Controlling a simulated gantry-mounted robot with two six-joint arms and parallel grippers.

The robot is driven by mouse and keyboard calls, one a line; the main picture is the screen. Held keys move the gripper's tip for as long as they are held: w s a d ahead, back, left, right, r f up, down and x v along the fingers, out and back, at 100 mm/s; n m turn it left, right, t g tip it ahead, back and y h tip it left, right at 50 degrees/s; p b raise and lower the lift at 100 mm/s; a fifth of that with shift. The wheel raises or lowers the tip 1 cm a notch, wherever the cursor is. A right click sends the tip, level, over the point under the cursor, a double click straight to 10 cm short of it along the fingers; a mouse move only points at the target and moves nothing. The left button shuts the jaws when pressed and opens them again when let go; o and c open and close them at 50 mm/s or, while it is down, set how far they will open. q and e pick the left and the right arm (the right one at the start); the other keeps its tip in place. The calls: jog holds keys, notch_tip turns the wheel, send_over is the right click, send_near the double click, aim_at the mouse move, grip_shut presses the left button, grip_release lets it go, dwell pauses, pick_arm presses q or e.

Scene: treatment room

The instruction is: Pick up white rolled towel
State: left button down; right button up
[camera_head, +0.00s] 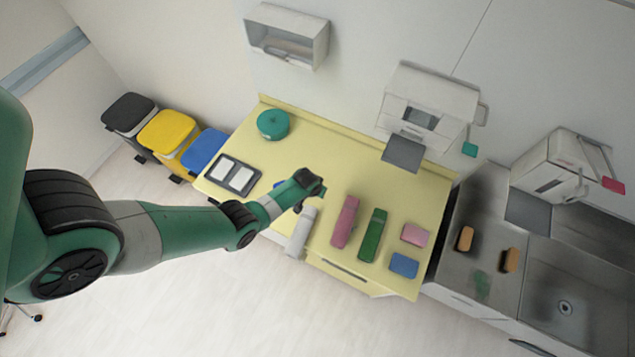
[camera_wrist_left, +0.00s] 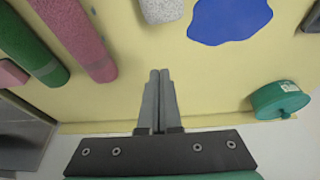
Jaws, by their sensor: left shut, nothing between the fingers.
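The white rolled towel (camera_head: 302,230) lies on the yellow counter (camera_head: 330,160), near its front edge and left of the pink roll. One end of the white towel (camera_wrist_left: 162,10) shows at the top edge of the left wrist view; the rest is out of that picture. My left gripper (camera_head: 314,184) is over the counter, just behind the towel in the head view and apart from it. Its two fingers (camera_wrist_left: 160,73) are together with nothing between them. My right gripper is not in view.
A pink roll (camera_head: 345,222) and a green roll (camera_head: 373,235) lie right of the towel, with small pink (camera_head: 415,235) and blue (camera_head: 404,265) pieces beyond. A flat blue shape (camera_wrist_left: 230,18) and a teal round container (camera_head: 273,124) are also on the counter. The back middle is clear.

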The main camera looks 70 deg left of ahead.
pick_arm(q)
jog(key=shift+p+v, duration=0.35)
jog(key=shift+v, duration=0.8)
grip_release()
jog(key=shift+f, duration=0.1)
